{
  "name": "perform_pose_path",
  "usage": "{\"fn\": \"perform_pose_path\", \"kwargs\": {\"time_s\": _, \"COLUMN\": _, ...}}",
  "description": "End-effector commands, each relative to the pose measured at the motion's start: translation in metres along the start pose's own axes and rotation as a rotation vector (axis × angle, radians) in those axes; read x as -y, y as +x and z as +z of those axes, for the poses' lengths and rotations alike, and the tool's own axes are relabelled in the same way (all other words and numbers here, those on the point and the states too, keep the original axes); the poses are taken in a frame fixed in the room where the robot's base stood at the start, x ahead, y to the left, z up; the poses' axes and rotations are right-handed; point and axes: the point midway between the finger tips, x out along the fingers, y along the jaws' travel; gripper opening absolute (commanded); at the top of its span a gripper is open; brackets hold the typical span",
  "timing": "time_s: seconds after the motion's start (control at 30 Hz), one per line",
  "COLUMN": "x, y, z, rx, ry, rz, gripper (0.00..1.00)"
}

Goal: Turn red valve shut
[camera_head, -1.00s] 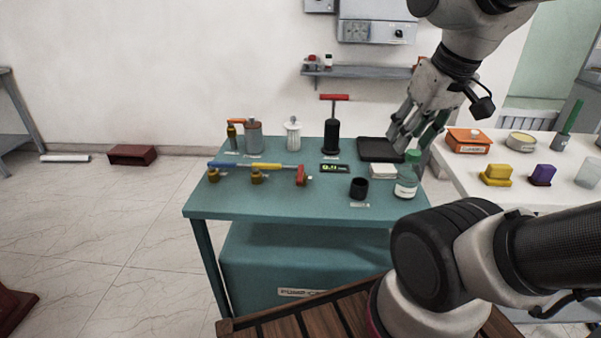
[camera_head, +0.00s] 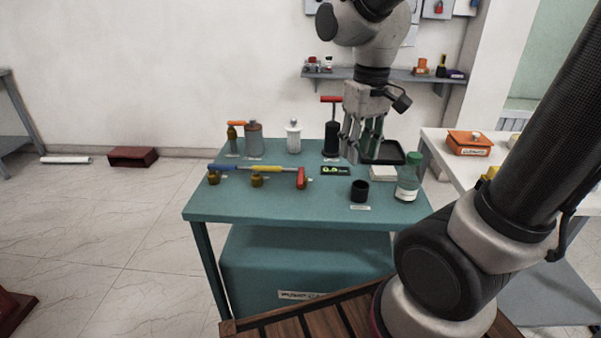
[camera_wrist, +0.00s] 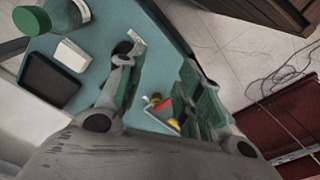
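The red valve handle (camera_head: 301,178) is at the right end of a pipe row on the teal table (camera_head: 240,207), past a blue lever (camera_head: 228,166) and a yellow lever (camera_head: 270,168). It lies lengthwise toward the front of the table. My gripper (camera_head: 357,153) points down, above and to the right of the valve, apart from it, in front of the black hand pump and tray. In the wrist view my gripper (camera_wrist: 160,55) has its fingers spread with nothing between them. A small red part (camera_wrist: 165,107), likely the valve handle, shows below between the fingers, partly hidden.
Canisters (camera_head: 253,140) stand at the back left. The table's front edge is clear.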

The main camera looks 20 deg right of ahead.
Motion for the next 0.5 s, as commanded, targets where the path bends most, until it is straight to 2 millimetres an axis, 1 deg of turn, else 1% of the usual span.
{"fn": "perform_pose_path", "kwargs": {"time_s": 0.03, "x": 0.011, "y": 0.012, "z": -0.018, "rx": 0.041, "ry": 0.006, "rz": 0.003, "gripper": 0.36}}
{"fn": "perform_pose_path", "kwargs": {"time_s": 0.1, "x": 0.025, "y": 0.027, "z": -0.042, "rx": 0.077, "ry": 0.039, "rz": 0.009, "gripper": 0.36}}
{"fn": "perform_pose_path", "kwargs": {"time_s": 0.2, "x": 0.043, "y": 0.048, "z": -0.074, "rx": 0.111, "ry": 0.111, "rz": 0.022, "gripper": 0.36}}
{"fn": "perform_pose_path", "kwargs": {"time_s": 0.27, "x": 0.053, "y": 0.059, "z": -0.091, "rx": 0.12, "ry": 0.17, "rz": 0.029, "gripper": 0.36}}
{"fn": "perform_pose_path", "kwargs": {"time_s": 0.3, "x": 0.058, "y": 0.065, "z": -0.104, "rx": 0.117, "ry": 0.219, "rz": 0.032, "gripper": 0.36}}
{"fn": "perform_pose_path", "kwargs": {"time_s": 0.33, "x": 0.061, "y": 0.068, "z": -0.115, "rx": 0.111, "ry": 0.267, "rz": 0.033, "gripper": 0.36}}
{"fn": "perform_pose_path", "kwargs": {"time_s": 0.37, "x": 0.063, "y": 0.067, "z": -0.124, "rx": 0.097, "ry": 0.318, "rz": 0.031, "gripper": 0.36}}
{"fn": "perform_pose_path", "kwargs": {"time_s": 0.4, "x": 0.064, "y": 0.061, "z": -0.133, "rx": 0.072, "ry": 0.376, "rz": 0.024, "gripper": 0.36}}
{"fn": "perform_pose_path", "kwargs": {"time_s": 0.47, "x": 0.065, "y": 0.056, "z": -0.14, "rx": 0.051, "ry": 0.446, "rz": 0.017, "gripper": 0.36}}
{"fn": "perform_pose_path", "kwargs": {"time_s": 0.5, "x": 0.065, "y": 0.057, "z": -0.14, "rx": 0.048, "ry": 0.482, "rz": 0.017, "gripper": 0.36}}
